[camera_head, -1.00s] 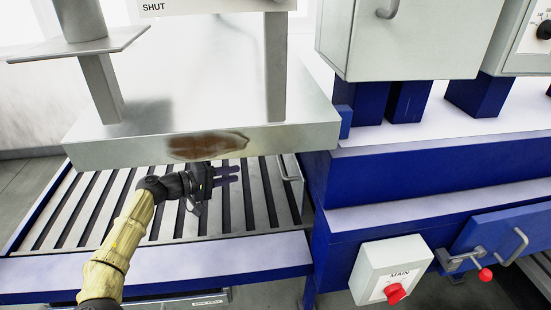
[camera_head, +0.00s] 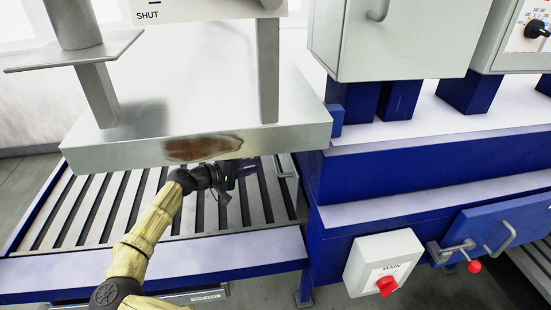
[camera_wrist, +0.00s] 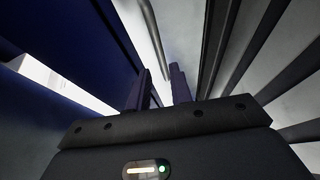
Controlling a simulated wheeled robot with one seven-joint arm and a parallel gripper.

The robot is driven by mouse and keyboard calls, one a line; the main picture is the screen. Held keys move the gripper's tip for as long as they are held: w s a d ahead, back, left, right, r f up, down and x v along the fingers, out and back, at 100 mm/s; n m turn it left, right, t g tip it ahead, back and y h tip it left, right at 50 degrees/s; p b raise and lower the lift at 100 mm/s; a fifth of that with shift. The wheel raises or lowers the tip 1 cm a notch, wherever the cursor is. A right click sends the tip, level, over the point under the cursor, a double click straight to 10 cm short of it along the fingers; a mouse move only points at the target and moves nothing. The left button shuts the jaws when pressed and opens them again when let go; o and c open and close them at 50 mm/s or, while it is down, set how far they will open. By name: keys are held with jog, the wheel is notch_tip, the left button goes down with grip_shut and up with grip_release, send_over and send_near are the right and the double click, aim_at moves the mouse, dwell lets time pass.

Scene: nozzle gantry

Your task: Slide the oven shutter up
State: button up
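The oven shutter appears to be the pale panel (camera_head: 289,186) on the left side of the blue oven body, at the right end of the roller bed. A grey bar handle (camera_head: 284,168) on it shows just under the hood's right edge. My gripper (camera_head: 248,169) is under the hood's front edge, left of the handle and apart from it. In the wrist view, the two dark fingers of my gripper (camera_wrist: 160,82) are apart with nothing held. The handle bar (camera_wrist: 154,38) runs ahead, nearly in line with the gap. Contact cannot be seen.
A metal hood (camera_head: 250,140) with a brown scorched patch hangs close above my gripper. The slatted roller bed (camera_head: 110,215) lies below. The blue oven body (camera_head: 420,160) stands right, with a grey MAIN switch box (camera_head: 375,258) and a blue door (camera_head: 500,230) low down.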

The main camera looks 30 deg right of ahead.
aim_at(275, 159)
jog(key=p+x, duration=0.2)
jog(key=x, duration=0.6)
jog(key=shift+w+d, duration=0.1)
jog(key=shift+d, duration=0.15)
jog(key=shift+w+d, duration=0.1)
jog(key=shift+d, duration=0.1)
jog(key=shift+d+f, duration=0.1)
jog(key=shift+f, duration=0.05)
grip_shut()
